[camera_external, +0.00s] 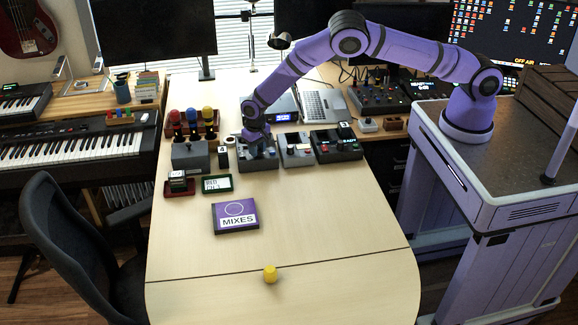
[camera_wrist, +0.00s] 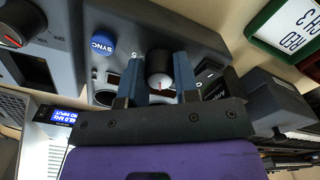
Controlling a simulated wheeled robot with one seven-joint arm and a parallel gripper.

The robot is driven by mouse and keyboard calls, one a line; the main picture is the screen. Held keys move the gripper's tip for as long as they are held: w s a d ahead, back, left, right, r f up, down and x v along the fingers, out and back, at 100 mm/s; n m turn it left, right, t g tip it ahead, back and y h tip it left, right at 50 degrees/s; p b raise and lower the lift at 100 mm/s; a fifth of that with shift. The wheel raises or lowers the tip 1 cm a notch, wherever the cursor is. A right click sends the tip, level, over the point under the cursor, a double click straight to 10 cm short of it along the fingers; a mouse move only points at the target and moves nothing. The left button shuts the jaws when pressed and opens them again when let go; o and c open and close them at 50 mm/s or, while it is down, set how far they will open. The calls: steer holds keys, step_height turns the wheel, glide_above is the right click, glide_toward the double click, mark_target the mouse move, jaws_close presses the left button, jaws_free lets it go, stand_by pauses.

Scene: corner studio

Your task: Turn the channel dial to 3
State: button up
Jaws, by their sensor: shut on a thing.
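In the wrist view the mark points down, toward the gripper body. A "5" shows left of the dial and a "1" to its right; the other digits are hidden, so I cannot tell which number it is set to. My gripper (camera_wrist: 158,83) is shut on the dial, one blue finger on each side. In the external view my gripper (camera_external: 252,137) reaches down onto the unit and hides the dial.
A blue SYNC button (camera_wrist: 102,45) sits close to the dial. Similar grey units stand on both sides: a box (camera_external: 190,158), a middle unit (camera_external: 296,153) and a right unit (camera_external: 338,151). A MIXES case (camera_external: 235,217) and a yellow piece (camera_external: 270,274) lie in front. The front tabletop is mostly clear.

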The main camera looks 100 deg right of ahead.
steer(key=shift+m, duration=1.7)
steer(key=o, duration=0.9)
steer(key=shift+o, duration=0.2)
step_height(320, 180, up, 11)
